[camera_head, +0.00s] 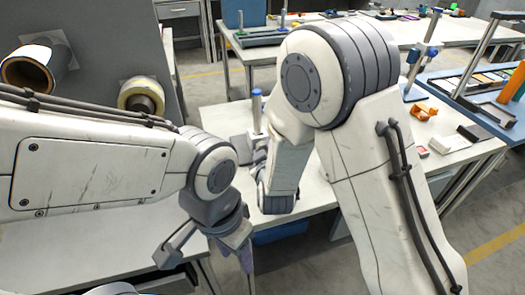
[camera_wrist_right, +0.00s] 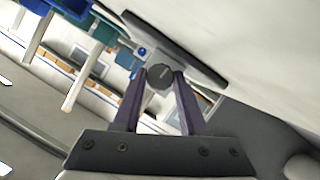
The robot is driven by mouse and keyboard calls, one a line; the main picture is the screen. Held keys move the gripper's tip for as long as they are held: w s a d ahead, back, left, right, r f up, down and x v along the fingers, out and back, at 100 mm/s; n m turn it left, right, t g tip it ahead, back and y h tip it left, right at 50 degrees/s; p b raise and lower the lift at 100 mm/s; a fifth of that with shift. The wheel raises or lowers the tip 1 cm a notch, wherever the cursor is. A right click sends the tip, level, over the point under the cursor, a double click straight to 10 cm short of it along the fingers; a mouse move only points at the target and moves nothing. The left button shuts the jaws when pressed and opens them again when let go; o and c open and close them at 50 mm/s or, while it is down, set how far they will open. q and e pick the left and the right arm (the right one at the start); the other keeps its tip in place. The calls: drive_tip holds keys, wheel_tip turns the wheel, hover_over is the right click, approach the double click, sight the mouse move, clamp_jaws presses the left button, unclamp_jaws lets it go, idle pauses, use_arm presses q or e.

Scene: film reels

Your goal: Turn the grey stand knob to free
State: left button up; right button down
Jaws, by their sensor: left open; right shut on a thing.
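The grey stand knob (camera_wrist_right: 161,77) is a dark, round, ribbed knob in the right wrist view, in front of a long dark grey plate (camera_wrist_right: 185,50). My right gripper (camera_wrist_right: 160,86) has its two purple fingers on either side of the knob, shut on it. The knob's setting cannot be read. In the head view, my right arm hides the knob and most of the right gripper. A post with a blue top (camera_head: 257,108) stands behind it on the white table. My left gripper (camera_head: 240,250) is open and points down at the lower middle, apart from the table objects.
The white table (camera_head: 218,118) carries an orange part (camera_head: 424,113) and a small white and black box (camera_head: 449,144) on the right. Two rolls, one dark-rimmed (camera_head: 28,70) and one yellowish (camera_head: 141,97), are on a grey panel at left. More benches stand behind.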

drive_tip(key=shift+a+n+t+h, duration=0.15)
drive_tip(key=shift+n+t+h, duration=0.15)
drive_tip(key=shift+n, duration=0.1)
idle(0.3)
drive_tip(key=shift+c, duration=2.2)
unclamp_jaws()
use_arm(q)
drive_tip(key=shift+r, duration=0.1)
use_arm(e)
drive_tip(key=shift+s, duration=0.1)
